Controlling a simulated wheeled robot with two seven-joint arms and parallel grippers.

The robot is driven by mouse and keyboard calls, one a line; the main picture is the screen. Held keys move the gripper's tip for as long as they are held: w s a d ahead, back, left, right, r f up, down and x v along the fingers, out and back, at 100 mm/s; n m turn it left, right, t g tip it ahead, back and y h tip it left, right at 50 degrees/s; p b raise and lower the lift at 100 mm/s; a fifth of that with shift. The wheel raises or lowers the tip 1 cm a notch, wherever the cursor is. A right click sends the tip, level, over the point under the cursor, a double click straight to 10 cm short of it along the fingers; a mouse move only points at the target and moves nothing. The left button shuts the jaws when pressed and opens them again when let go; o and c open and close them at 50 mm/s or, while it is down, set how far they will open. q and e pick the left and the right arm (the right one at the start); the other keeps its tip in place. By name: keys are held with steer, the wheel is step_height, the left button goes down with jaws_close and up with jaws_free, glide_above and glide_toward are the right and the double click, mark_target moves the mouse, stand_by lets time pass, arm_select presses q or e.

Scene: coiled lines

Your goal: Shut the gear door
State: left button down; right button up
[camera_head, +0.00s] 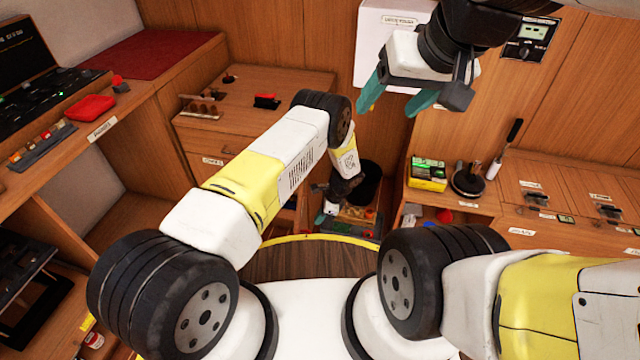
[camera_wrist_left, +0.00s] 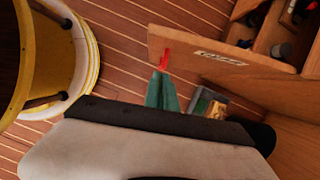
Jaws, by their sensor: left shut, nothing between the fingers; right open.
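A wooden door panel (camera_wrist_left: 235,72) with a pale label stands swung out from its cabinet in the left wrist view. I take it to be the gear door; the label is too small to read. My left gripper (camera_wrist_left: 164,72) is shut, its green fingertips close to the panel's free end. A small red piece (camera_wrist_left: 166,57) shows at the fingertips; I cannot tell whether it touches them. In the head view my left gripper (camera_head: 322,218) is low between the cabinets, and my arm hides much of the door area. My right gripper (camera_head: 397,100) is open and empty, high at the upper right.
Open compartments (camera_wrist_left: 285,35) with dark items lie behind the panel. A grey tray (camera_wrist_left: 205,104) with small things sits right of my left fingers. The right counter holds a yellow-green box (camera_head: 428,174). The left bench holds a red case (camera_head: 90,107). Bare plank floor lies left of the panel.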

arm_select(q)
steer(key=shift+w+a+f, duration=0.1)
steer(key=shift+a+f, duration=0.35)
steer(key=shift+a, duration=0.4)
steer(key=shift+w+a+f, duration=0.1)
steer(key=shift+a+f, duration=0.35)
steer(key=shift+a, duration=0.35)
steer(key=shift+w+a+f, duration=0.1)
steer(key=shift+a+f, duration=0.35)
steer(key=shift+a, duration=0.4)
